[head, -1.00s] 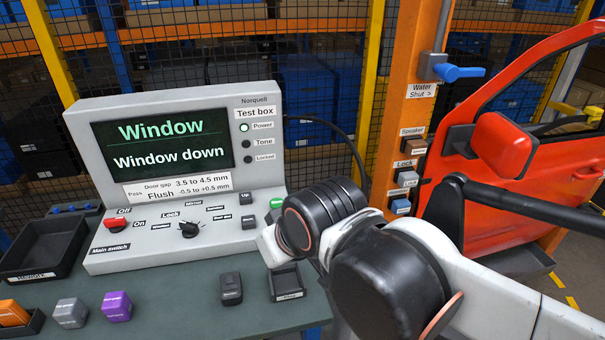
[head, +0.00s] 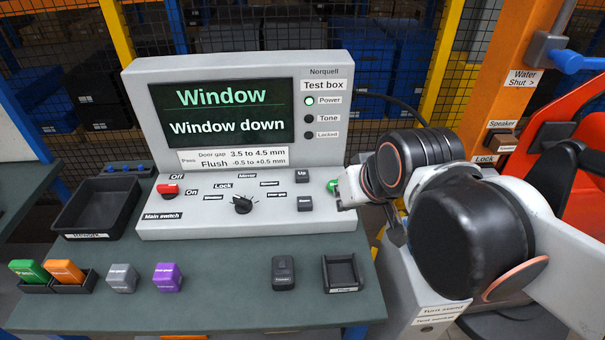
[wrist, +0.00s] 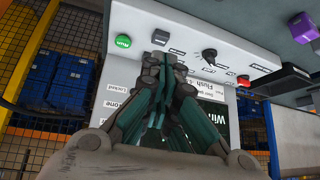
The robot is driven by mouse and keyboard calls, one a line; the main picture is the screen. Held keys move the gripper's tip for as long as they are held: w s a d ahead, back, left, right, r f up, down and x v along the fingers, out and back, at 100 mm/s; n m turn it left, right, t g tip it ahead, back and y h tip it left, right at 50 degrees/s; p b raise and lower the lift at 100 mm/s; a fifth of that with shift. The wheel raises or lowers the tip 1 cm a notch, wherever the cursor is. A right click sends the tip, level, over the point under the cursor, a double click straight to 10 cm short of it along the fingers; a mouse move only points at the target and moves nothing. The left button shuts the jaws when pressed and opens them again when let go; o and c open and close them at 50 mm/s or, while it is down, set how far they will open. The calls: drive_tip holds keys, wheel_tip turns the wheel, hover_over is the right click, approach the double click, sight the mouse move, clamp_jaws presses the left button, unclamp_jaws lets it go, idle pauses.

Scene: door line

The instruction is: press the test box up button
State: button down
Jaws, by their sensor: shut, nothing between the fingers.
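The test box (head: 190,215) is a light grey console on the bench, its lit screen (head: 225,112) reading "Window" and "Window down". The dark square up button (head: 302,175), labelled "Up", is on the right of its sloped panel. The similar down button (head: 305,203) is just in front of it, and the green button (head: 333,185) is to the right. In the wrist view, my gripper (wrist: 172,66) is shut and empty over the panel, near the down button (wrist: 160,38) and the green button (wrist: 123,41). Its fingers seem to hide the up button there. I cannot tell whether they touch the panel.
A black tray (head: 98,208), grey block (head: 122,278), purple block (head: 168,277) and dark remote (head: 284,272) are on the bench. An orange post (head: 500,110) stands at right.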

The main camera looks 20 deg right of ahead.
drive_tip(key=w+r+m+y, duration=0.1)
drive_tip(key=w, duration=0.9)
drive_tip(key=m+t+y, duration=0.1)
drive_tip(key=m+y, duration=0.1)
drive_tip(key=m, duration=0.1)
hover_over(305, 173)
wheel_tip(305, 173, down, 10)
drive_tip(key=shift+w, duration=0.1)
drive_tip(key=shift+f, duration=0.2)
wheel_tip(305, 173, down, 8)
drive_tip(key=b, duration=0.6)
drive_tip(key=shift+f, duration=0.2)
drive_tip(key=shift+f+b, duration=0.35)
drive_tip(key=shift+f, duration=0.1)
